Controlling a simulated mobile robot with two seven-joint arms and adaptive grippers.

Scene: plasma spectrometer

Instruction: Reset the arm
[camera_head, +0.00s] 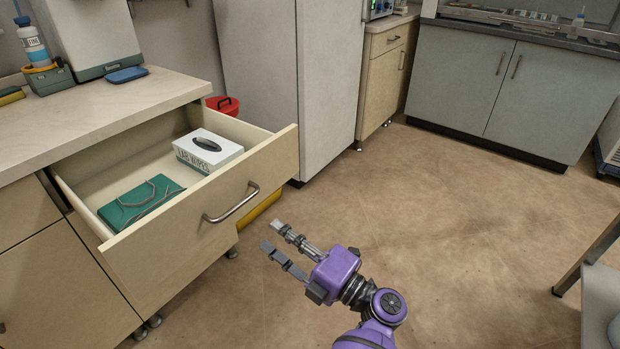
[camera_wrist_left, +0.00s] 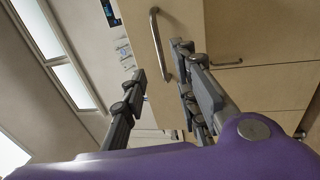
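My left gripper (camera_head: 272,238) is purple with grey fingers. It is open and empty, held above the floor in front of the open drawer (camera_head: 190,245) in the head view. Its fingers point towards the drawer front but stand apart from the metal handle (camera_head: 232,205). In the left wrist view the spread fingers (camera_wrist_left: 160,62) show, with the drawer handle (camera_wrist_left: 158,45) beyond them and nothing between them. The arm enters from the bottom of the head view. My right gripper is not in either view.
The drawer holds a lab wipes box (camera_head: 208,150) and a green item (camera_head: 140,202). A worktop (camera_head: 90,115) with a blue-capped bottle (camera_head: 32,42) is above it. Grey cabinets (camera_head: 500,95) stand at the back. A table edge (camera_head: 592,255) is at right. The middle floor is clear.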

